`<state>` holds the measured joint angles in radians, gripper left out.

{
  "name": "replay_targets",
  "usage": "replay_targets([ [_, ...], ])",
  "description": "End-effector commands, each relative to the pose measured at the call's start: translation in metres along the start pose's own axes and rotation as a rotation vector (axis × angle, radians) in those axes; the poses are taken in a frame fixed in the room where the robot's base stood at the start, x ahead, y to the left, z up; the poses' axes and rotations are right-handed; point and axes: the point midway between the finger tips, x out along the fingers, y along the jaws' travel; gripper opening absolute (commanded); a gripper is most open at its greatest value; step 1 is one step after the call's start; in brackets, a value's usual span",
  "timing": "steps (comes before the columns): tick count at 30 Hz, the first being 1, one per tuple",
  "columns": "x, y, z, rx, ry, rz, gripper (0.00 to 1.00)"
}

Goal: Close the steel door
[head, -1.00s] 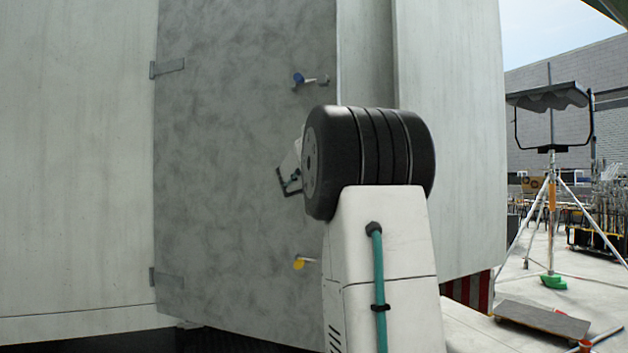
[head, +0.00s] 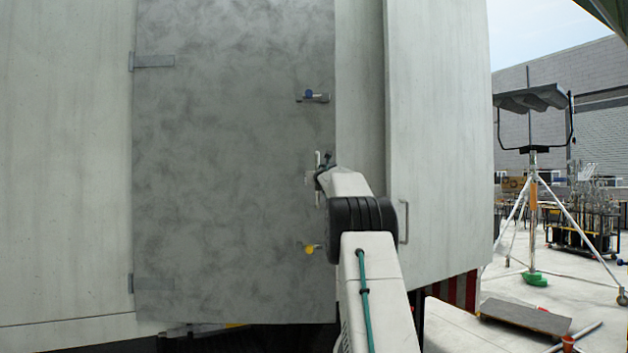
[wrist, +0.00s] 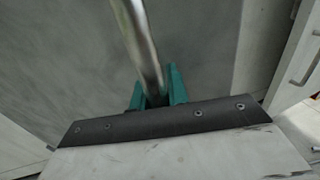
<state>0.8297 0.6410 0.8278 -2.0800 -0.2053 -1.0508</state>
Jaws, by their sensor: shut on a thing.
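The steel door (head: 225,180) is a mottled grey panel, hinged on its left side, in the pale wall of the truck. In the head view it looks flat, or nearly flat, with the wall. It has a blue-knobbed latch (head: 311,97) near the upper right edge and a yellow-knobbed latch (head: 312,248) lower down. In the wrist view my gripper (wrist: 156,95) has its teal fingers shut around a metal bar, the door handle (wrist: 140,40). My gripper (head: 318,175) is small and partly hidden by my arm in the head view.
A pale panel with a grey handle (head: 404,222) stands right of the door. Further right are a lamp stand on a tripod (head: 532,180), a flat dark board (head: 525,317) on the ground and cluttered carts (head: 590,210). Pale open floor shows between them.

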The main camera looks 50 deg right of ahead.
Motion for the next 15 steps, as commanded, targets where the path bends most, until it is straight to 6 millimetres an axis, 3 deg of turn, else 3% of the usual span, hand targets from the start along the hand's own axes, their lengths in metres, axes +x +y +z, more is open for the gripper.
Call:
replay_targets([
  [1, 0.0012, 0.0113, 0.0055, 0.001, -0.006, 0.02, 0.0],
  [11, 0.0043, 0.0132, 0.0006, 0.006, 0.0, 0.027, 0.0],
  [12, 0.0044, 0.0132, 0.0004, 0.006, 0.001, 0.027, 0.19],
  [14, 0.0044, 0.0124, 0.0001, 0.005, 0.001, 0.026, 0.36],
  [15, 0.0044, 0.0111, -0.0002, 0.005, 0.001, 0.025, 0.38],
])
